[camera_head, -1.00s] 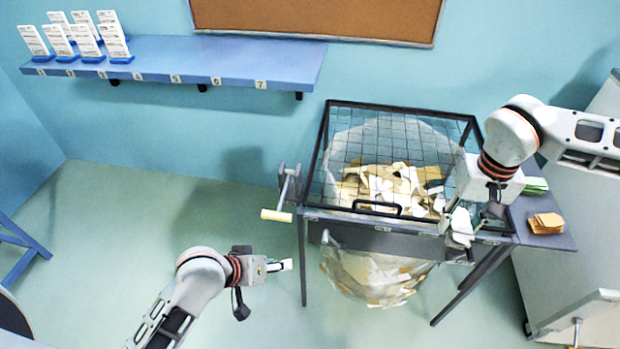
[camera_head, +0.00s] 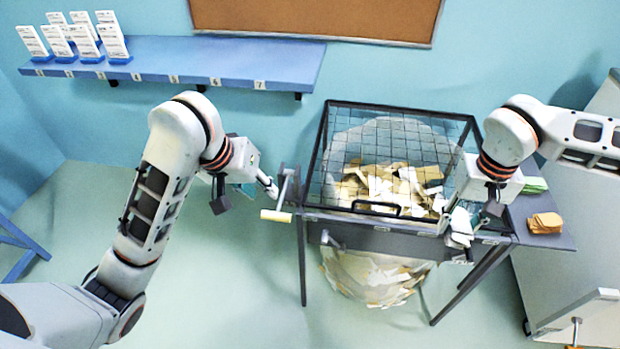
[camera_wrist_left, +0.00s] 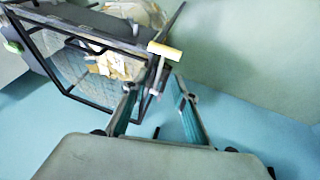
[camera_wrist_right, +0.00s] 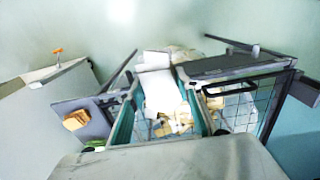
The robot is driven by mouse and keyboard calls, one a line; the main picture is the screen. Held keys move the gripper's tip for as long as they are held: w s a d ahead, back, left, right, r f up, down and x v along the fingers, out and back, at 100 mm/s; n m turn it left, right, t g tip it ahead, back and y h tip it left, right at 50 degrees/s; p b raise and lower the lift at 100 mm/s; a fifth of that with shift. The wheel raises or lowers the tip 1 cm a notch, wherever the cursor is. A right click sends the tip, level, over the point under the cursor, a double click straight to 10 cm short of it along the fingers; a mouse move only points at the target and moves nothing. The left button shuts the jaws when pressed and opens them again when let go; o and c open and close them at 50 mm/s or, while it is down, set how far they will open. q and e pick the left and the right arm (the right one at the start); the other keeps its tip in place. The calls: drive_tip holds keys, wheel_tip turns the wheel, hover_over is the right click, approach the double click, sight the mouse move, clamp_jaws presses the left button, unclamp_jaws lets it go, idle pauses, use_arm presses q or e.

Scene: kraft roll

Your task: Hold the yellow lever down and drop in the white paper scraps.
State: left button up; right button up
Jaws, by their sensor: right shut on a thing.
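The yellow lever (camera_head: 276,215) is a yellow handle on a grey crank at the left side of a black mesh-lidded bin (camera_head: 310,165). My left gripper (camera_head: 270,186) is beside the crank, above and left of the handle. In the left wrist view its fingers (camera_wrist_left: 155,84) are spread, with the yellow handle (camera_wrist_left: 165,50) beyond the tips. My right gripper (camera_head: 468,212) is shut on white paper scraps (camera_head: 460,230) at the bin's front right corner. The scraps also show between the fingers in the right wrist view (camera_wrist_right: 163,92). More white and tan scraps (camera_head: 390,186) lie under the mesh.
A side shelf (camera_head: 560,235) at right holds a tan stack (camera_head: 545,222) and a green stack (camera_head: 535,185). A clear bag (camera_head: 370,278) of scraps hangs beneath the bin. A blue wall shelf (camera_head: 220,60) carries white cards.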

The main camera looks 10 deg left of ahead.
sight(279, 203)
use_arm(q)
drive_tip(key=shift+w+a+x, duration=0.1)
drive_tip(key=shift+w+x, duration=0.05)
drive_tip(key=shift+x, duration=1.7)
drive_tip(key=shift+w+a+x, duration=0.1)
drive_tip(key=shift+w+x, duration=0.05)
drive_tip(key=shift+x, duration=1.7)
drive_tip(key=shift+w+a+x, duration=0.15)
drive_tip(key=shift+w+x, duration=0.05)
drive_tip(key=shift+x, duration=1.65)
drive_tip(key=shift+r, duration=0.15)
clamp_jaws()
